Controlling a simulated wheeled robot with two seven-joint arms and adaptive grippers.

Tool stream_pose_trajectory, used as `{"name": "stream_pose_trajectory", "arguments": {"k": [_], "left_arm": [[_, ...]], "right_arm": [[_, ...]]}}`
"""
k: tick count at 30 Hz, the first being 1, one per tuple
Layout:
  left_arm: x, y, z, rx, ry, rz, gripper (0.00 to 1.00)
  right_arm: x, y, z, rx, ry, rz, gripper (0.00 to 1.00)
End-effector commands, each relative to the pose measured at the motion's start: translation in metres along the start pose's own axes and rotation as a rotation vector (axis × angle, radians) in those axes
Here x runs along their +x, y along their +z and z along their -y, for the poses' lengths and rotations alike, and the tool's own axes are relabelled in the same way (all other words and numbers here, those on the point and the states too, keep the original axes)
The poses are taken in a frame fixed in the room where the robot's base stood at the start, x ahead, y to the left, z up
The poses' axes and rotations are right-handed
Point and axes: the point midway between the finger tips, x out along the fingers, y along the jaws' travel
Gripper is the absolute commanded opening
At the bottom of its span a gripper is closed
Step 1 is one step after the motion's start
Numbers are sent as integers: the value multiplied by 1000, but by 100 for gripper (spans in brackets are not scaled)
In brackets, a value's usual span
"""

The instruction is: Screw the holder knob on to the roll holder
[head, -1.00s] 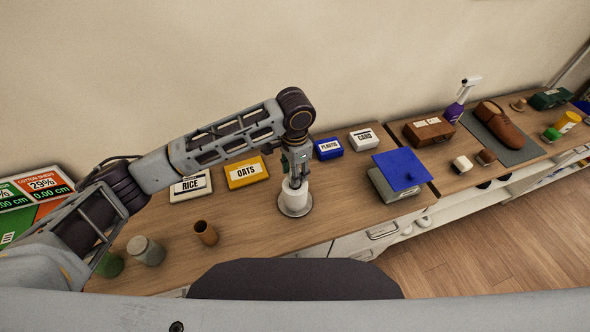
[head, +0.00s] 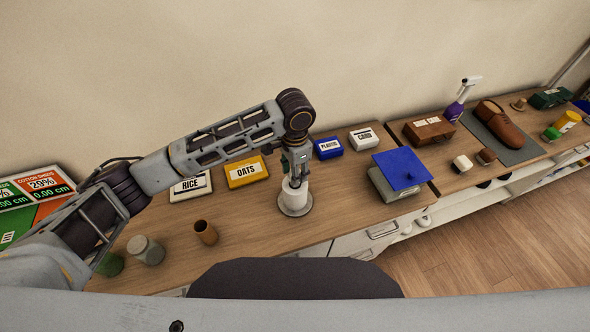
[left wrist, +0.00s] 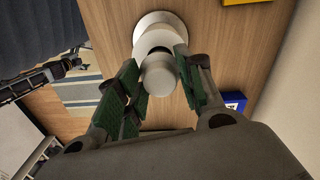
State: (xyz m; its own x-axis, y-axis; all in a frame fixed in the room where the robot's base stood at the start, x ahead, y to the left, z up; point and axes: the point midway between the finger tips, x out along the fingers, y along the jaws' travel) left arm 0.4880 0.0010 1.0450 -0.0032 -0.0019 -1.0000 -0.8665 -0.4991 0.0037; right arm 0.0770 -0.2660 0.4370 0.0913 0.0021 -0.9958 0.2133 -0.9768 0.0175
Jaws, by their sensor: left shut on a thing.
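The roll holder's round grey base (head: 305,209) stands on the wooden counter, with a white roll (head: 294,196) upright on it. In the left wrist view the base (left wrist: 160,17) and the roll (left wrist: 155,42) show beyond the fingers. My left gripper (head: 295,180) points down over the top of the roll. Its green-padded fingers (left wrist: 160,83) are shut around a pale grey cylindrical knob (left wrist: 158,75), in line with the roll. Whether the knob touches the holder's post is hidden.
Rice (head: 190,187), oats (head: 246,172), plastic (head: 328,149) and card (head: 363,139) boxes line the back. A brown cup (head: 205,232) and a jar (head: 146,250) stand left. Counter around the base is clear.

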Motion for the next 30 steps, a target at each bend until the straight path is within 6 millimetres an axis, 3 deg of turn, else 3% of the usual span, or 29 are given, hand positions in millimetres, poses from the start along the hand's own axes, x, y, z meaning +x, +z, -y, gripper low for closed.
{"name": "stream_pose_trajectory", "arguments": {"k": [30], "left_arm": [[15, 0, 0, 0, 1, 0, 25]], "right_arm": [[0, -1, 3, 1, -3, -1, 100]]}}
